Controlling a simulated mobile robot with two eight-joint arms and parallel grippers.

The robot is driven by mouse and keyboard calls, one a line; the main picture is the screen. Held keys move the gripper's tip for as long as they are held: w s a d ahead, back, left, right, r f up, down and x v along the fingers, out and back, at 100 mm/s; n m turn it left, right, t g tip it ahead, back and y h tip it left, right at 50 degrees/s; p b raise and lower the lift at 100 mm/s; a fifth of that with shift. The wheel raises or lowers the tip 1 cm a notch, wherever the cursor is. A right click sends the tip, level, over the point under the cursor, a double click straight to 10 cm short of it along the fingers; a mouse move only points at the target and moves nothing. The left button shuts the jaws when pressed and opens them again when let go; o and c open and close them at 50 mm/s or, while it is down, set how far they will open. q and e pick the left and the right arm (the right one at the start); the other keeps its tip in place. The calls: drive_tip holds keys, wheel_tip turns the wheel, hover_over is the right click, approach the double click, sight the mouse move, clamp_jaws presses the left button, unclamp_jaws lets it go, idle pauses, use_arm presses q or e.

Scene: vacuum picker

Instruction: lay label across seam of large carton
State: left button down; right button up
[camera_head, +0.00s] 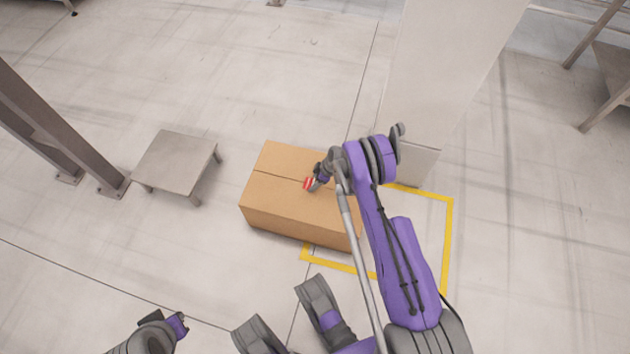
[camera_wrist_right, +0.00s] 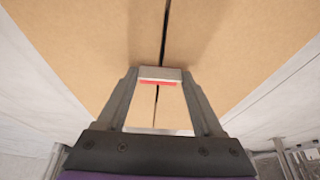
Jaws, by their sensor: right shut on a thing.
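The large carton (camera_head: 275,208) is a closed brown box on the floor, with a dark seam running along its top. My right gripper (camera_head: 311,184) is over the carton's top near the seam. It is shut on a small red and white label (camera_head: 308,183). In the right wrist view the label (camera_wrist_right: 159,80) sits between the fingertips, over the dark seam (camera_wrist_right: 164,35) of the carton top (camera_wrist_right: 230,40). I cannot tell whether the label touches the cardboard. Part of my left arm shows at the bottom left of the head view; its fingertips cannot be made out clearly.
A low grey table (camera_head: 175,162) stands left of the carton, beside a steel post (camera_head: 50,125). A pale column (camera_head: 440,80) rises behind. Yellow floor tape (camera_head: 447,225) marks a square at the carton's right. The floor between the table and carton is clear.

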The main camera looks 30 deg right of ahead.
drive_tip(key=shift+c, duration=0.8)
drive_tip(key=o, duration=0.6)
drive_tip(key=shift+o, duration=0.3)
drive_tip(key=o, duration=0.5)
drive_tip(key=shift+r, duration=0.1)
wheel_tip(320, 180, up, 8)
drive_tip(key=p, duration=0.3)
idle(0.4)
idle(0.4)
